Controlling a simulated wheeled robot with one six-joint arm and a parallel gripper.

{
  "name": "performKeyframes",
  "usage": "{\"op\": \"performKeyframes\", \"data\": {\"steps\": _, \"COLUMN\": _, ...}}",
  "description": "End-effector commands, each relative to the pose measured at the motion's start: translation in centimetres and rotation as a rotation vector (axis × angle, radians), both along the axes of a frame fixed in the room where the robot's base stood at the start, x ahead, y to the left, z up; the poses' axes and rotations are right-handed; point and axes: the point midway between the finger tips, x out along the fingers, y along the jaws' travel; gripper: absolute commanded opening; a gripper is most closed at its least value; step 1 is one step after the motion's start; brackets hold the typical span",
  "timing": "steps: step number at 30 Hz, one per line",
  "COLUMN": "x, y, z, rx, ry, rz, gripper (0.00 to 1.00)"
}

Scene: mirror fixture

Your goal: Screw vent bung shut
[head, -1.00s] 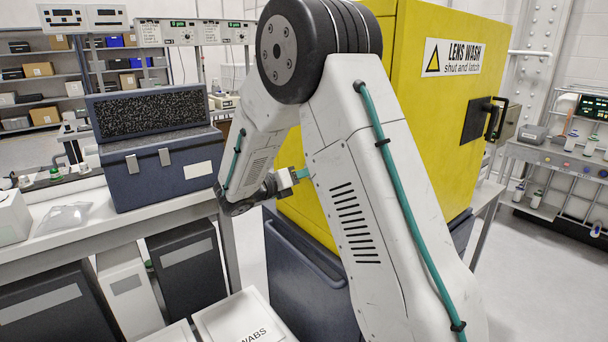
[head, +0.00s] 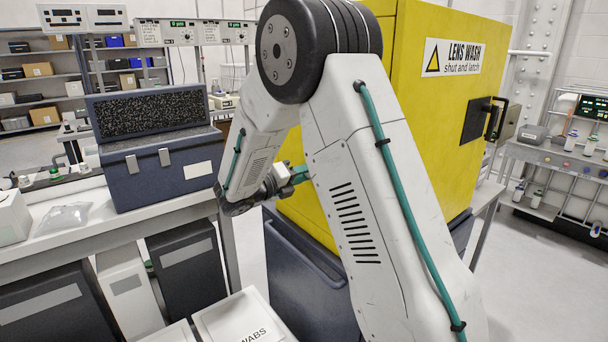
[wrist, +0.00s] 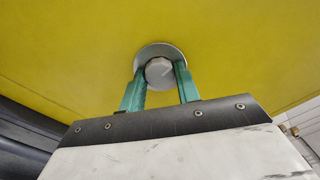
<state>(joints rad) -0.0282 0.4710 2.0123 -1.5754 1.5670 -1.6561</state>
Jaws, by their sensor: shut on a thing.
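The vent bung (wrist: 158,70) is a pale grey faceted knob in front of a round grey metal collar (wrist: 147,50) on the yellow cabinet (wrist: 60,50). My gripper (wrist: 160,80) has its two teal fingers closed on opposite sides of the bung in the wrist view. I cannot tell how deep the bung sits. In the head view my gripper (head: 299,174) reaches the side of the yellow cabinet (head: 420,130), and my arm hides the bung and most of that spot.
A dark blue case (head: 165,165) stands on the white bench (head: 85,225) at left. A dark blue base unit (head: 305,290) is under the cabinet. White bins (head: 240,315) stand low in front. A black door handle (head: 492,120) sticks out at right.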

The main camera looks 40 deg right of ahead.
Motion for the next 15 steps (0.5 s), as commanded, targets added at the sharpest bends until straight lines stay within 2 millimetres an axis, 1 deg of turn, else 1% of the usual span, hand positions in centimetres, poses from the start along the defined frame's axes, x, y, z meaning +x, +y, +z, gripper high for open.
{"op": "performKeyframes", "data": {"steps": 6, "x": 0.01, "y": 0.08, "z": -0.11, "rx": 0.001, "ry": 0.002, "rz": 0.002, "gripper": 0.09}}
{"op": "performKeyframes", "data": {"steps": 7, "x": 0.0, "y": 0.08, "z": -0.1, "rx": 0.001, "ry": 0.002, "rz": 0.002, "gripper": 0.38}}
{"op": "performKeyframes", "data": {"steps": 9, "x": 0.01, "y": 0.06, "z": -0.09, "rx": 0.002, "ry": 0.002, "rz": 0.001, "gripper": 0.54}}
{"op": "performKeyframes", "data": {"steps": 15, "x": -0.02, "y": -0.05, "z": -0.04, "rx": 0.001, "ry": 0.0, "rz": -0.001, "gripper": 0.54}}
